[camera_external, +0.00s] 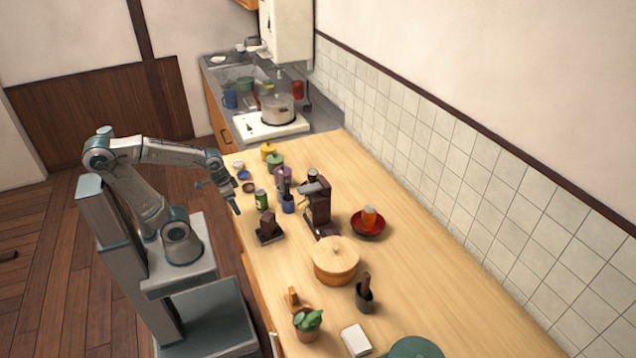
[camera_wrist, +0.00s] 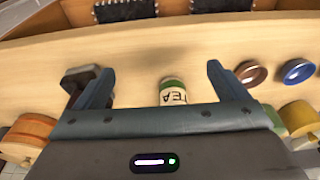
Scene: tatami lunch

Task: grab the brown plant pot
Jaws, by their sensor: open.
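The brown plant pot (camera_external: 307,327) stands near the front left edge of the wooden counter in the external view, with a green cactus-like plant (camera_external: 309,319) in it. It does not show in the wrist view. My gripper (camera_external: 220,195) is open and empty above the counter's left edge, far up the counter from the pot. In the wrist view my gripper (camera_wrist: 157,86) has its fingers spread, with a green and white tea can (camera_wrist: 173,92) seen between them; I see no contact with the can.
A lidded wooden pot (camera_external: 335,262), a dark coffee machine (camera_external: 318,205), a dark block on a stand (camera_external: 268,229) and a dark cup (camera_external: 365,298) lie between my gripper and the pot's end. A small orange-brown item (camera_external: 292,297) stands right behind the pot. A white box (camera_external: 356,340) is to its right.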

